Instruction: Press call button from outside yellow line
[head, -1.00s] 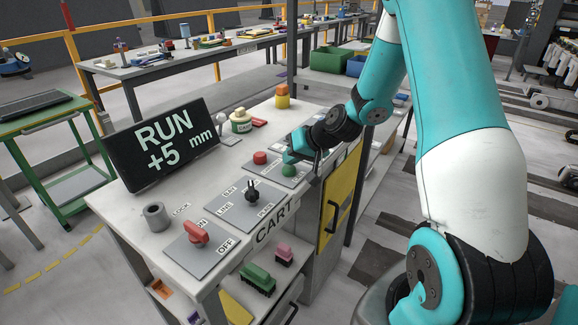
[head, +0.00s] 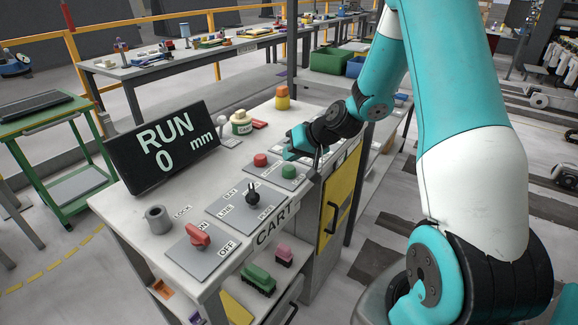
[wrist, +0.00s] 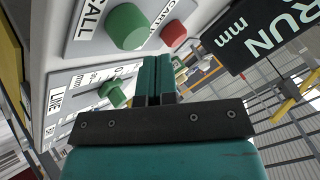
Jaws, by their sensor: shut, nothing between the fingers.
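The green call button (head: 289,171) stands out of a grey plate on the cart top, to the right of a red button (head: 260,160). In the wrist view the green button (wrist: 127,27) sits beside the word CALL, and the red button (wrist: 173,34) is further right. My gripper (head: 293,150) is over the cart top just behind the green button. In the wrist view my gripper (wrist: 154,62) has its teal fingers together, with nothing between them. The fingertips appear apart from both buttons. A dashed yellow floor line (head: 50,267) lies left of the cart.
A display (head: 163,147) reads RUN 0 mm. A black lever (head: 252,193) and a red switch (head: 198,235) stand at the front of the cart top. A scaled slider with a green knob (wrist: 113,96) is close to my fingers in the wrist view.

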